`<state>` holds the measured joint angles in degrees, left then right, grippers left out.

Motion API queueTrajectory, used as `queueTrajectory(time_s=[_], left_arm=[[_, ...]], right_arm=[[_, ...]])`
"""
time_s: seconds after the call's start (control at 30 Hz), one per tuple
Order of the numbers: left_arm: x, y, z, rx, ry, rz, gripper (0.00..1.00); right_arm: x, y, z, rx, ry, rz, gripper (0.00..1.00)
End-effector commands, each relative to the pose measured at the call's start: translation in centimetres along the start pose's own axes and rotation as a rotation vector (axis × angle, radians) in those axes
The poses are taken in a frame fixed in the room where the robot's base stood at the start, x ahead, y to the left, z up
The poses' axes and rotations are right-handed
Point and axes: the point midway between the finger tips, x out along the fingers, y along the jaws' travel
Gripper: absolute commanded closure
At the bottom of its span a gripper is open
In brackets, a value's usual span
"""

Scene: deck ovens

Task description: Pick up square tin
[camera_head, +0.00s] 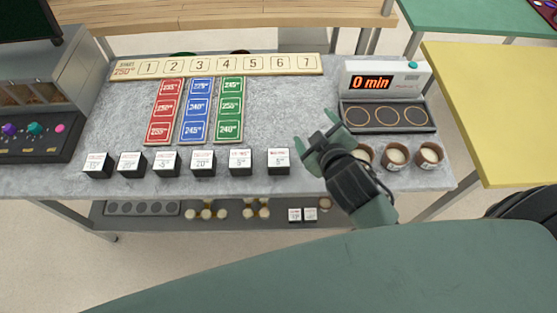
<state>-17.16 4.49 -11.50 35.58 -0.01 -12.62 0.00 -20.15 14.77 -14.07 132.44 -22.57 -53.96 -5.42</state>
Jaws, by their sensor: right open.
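My right gripper (316,131) is open and empty above the front right of the grey table (210,112). Its two green fingers point up and left, and its dark wrist hides part of the table edge and one brown cup. No thing in view is clearly a square tin. The nearest square shapes are black cubes with white labelled tops in a row along the front edge; the closest cube (278,161) is left of and below the fingers. My left gripper is not in view.
Several brown cups (397,157) stand right of my wrist. Behind them is a display box (385,82) reading "0 min". Red, blue and green cards (197,111) and a numbered strip (215,67) lie further left. A control panel (35,130) stands far left. Bare table lies centre right.

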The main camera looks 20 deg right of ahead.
Motion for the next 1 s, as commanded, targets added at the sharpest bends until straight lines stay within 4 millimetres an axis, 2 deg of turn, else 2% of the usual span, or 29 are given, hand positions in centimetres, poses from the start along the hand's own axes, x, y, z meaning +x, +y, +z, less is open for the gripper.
queueTrajectory(time_s=[0.1, 0.17, 0.2, 0.3, 0.37, 0.4, 0.47, 0.5, 0.57, 0.6, 0.67, 0.7, 0.77, 0.8, 0.9, 1.0], left_arm=[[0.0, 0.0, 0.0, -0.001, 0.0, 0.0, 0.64], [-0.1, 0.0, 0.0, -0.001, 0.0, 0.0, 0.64], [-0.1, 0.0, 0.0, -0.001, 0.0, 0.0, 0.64], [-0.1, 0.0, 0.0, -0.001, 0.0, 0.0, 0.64], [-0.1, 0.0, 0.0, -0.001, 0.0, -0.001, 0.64], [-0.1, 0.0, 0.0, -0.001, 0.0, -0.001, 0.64], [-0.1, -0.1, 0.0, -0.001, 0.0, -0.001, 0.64], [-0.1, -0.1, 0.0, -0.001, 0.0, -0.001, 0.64], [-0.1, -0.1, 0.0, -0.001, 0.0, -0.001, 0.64], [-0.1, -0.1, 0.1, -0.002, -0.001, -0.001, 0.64], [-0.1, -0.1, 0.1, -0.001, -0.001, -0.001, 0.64], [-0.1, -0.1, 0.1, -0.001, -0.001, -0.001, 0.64], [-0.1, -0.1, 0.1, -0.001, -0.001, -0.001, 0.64], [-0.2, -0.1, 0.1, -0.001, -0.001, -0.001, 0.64], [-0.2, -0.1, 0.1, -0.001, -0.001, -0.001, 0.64], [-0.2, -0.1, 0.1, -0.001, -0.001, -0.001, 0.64]], right_arm=[[0.4, 3.1, -7.8, -0.208, 0.274, 0.148, 0.2], [-0.5, 4.0, -12.4, -0.352, 0.444, 0.233, 0.2], [-1.4, 4.2, -15.6, -0.461, 0.564, 0.29, 0.2], [-4.7, 2.6, -22.0, -0.752, 0.855, 0.412, 0.2], [-6.8, 0.4, -24.4, -0.942, 1.021, 0.47, 0.2], [-8.1, -1.3, -25.5, -1.075, 1.127, 0.501, 0.2], [-9.6, -4.3, -25.9, -1.281, 1.28, 0.531, 0.2], [-10.3, -6.3, -25.6, -1.426, 1.376, 0.54, 0.2], [-10.6, -9.2, -24.1, -1.652, 1.509, 0.535, 0.2], [-10.4, -10.9, -22.4, -1.806, 1.59, 0.514, 0.2], [-9.4, -12.7, -19.3, -2.043, 1.694, 0.456, 0.2], [-8.4, -13.3, -16.9, -2.199, 1.749, 0.4, 0.2], [-6.5, -13.3, -13.2, -2.42, 1.809, 0.287, 0.2], [-5.3, -12.8, -10.8, 2.539, -1.825, -0.2, 0.2], [-2.6, -10.4, -5.9, 2.433, -1.604, 0.028, 0.2], [-1.0, -8.1, -2.8, 2.362, -1.466, 0.18, 0.2]])
